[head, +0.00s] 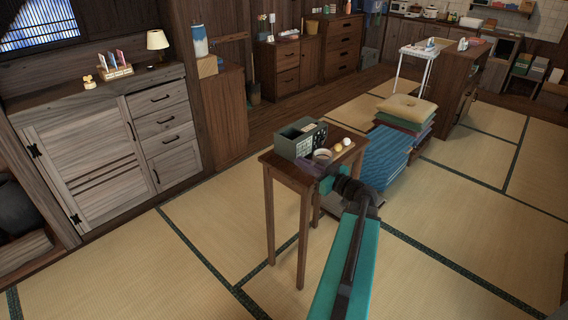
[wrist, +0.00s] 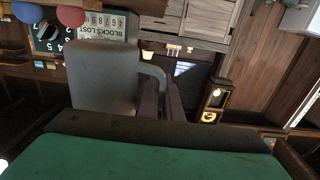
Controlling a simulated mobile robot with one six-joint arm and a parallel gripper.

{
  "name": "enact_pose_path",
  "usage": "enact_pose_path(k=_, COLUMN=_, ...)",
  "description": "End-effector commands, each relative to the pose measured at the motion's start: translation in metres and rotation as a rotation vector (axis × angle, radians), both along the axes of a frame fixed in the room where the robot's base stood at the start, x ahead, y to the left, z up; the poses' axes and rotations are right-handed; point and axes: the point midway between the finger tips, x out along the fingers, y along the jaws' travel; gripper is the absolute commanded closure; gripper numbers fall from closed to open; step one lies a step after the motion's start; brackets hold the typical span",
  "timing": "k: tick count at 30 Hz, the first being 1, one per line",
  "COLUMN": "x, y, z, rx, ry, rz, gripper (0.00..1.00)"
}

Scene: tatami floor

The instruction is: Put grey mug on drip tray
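The grey mug (wrist: 100,75) fills the left middle of the wrist view, with its handle (wrist: 153,70) to the right. My gripper (wrist: 164,88) has its two dark fingers close together, with the handle's end between them; they look shut on it. In the head view, my gripper (head: 327,173) is at the front edge of a small wooden table (head: 272,159), beside a round cup shape (head: 322,155) that looks like the mug. The fingertips are too small to make out there. I cannot clearly make out a drip tray.
A grey-green box with a dial (head: 300,138) stands behind the cup on the table. Small pale balls (head: 341,145) lie to its right. The tatami (head: 465,235) at right is clear.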

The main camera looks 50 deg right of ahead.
Motion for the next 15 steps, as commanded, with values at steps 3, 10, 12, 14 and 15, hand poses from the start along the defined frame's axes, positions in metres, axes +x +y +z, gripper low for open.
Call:
enact_pose_path(k=3, x=0.021, y=0.001, z=-0.001, rx=-0.001, ry=0.000, rz=0.003, gripper=1.00)
enact_pose_path(k=10, x=0.059, y=0.003, z=-0.005, rx=0.000, ry=-0.001, rz=0.003, gripper=1.00)
enact_pose_path(k=12, x=0.068, y=0.004, z=-0.005, rx=0.000, ry=-0.001, rz=0.003, gripper=1.00)
enact_pose_path(k=14, x=0.074, y=0.004, z=-0.006, rx=-0.001, ry=-0.001, rz=0.002, gripper=1.00)
enact_pose_path(k=15, x=0.077, y=0.005, z=-0.006, rx=-0.001, ry=-0.001, rz=0.001, gripper=1.00)
